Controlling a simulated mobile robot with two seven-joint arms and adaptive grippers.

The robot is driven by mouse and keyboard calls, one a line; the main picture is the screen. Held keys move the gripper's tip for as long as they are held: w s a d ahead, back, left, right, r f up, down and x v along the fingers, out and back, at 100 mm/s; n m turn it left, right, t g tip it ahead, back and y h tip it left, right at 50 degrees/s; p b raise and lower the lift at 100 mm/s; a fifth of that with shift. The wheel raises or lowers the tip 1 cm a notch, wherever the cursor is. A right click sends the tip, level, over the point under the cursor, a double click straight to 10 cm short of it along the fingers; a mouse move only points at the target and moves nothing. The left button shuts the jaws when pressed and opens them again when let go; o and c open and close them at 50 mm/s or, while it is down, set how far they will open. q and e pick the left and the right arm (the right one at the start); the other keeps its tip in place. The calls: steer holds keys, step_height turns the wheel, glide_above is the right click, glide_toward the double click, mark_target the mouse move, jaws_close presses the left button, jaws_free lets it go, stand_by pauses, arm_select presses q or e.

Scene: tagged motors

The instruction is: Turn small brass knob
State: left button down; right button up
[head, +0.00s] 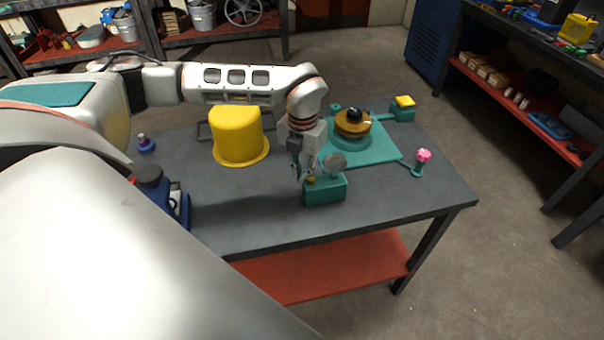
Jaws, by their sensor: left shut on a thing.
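A teal box (325,190) stands near the front of the dark grey table. The small brass knob (311,180) is on its left part, and a round grey disc (336,162) stands above its right part. My left gripper (304,178) reaches down from above, with its fingers at the small brass knob and shut on it. The fingers partly hide the knob. My right gripper is not in view.
Behind the box lies a teal plate (380,153) with a larger brass and black part (353,122). A pink knob (423,155) is at right, a yellow-topped block (404,104) behind. A yellow hat-shaped cover (238,135) and blue device (176,200) stand left. The table's front right is clear.

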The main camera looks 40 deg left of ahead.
arm_select(q)
steer(key=shift+w+d+r, duration=0.15)
steer(key=shift+d+r, duration=0.05)
steer(key=shift+d, duration=0.2)
steer(key=shift+d+f+n+b, duration=0.1)
steer(key=shift+d+n+b, duration=0.2)
steer(key=shift+n, duration=0.6)
steer(key=shift+s+d+n+b, duration=0.1)
steer(key=shift+s+n+b, duration=0.1)
steer(key=shift+n, duration=0.4)
steer(key=shift+s+n+b, duration=0.1)
steer(key=shift+n+b, duration=0.1)
steer(key=shift+n, duration=0.4)
steer(key=shift+s+d+n+b, duration=0.15)
steer(key=shift+s+n, duration=0.05)
steer(key=shift+n, duration=0.4)
steer(key=shift+s+d+n+b, duration=0.15)
steer(key=shift+s+n, duration=0.05)
steer(key=shift+n, duration=0.4)
steer(key=c, duration=2.4)
jaws_free()
steer(key=shift+c, duration=0.2)
steer(key=o, duration=0.3)
steer(key=shift+w, duration=0.2)
steer(key=o, duration=0.3)
steer(key=shift+a, duration=0.1)
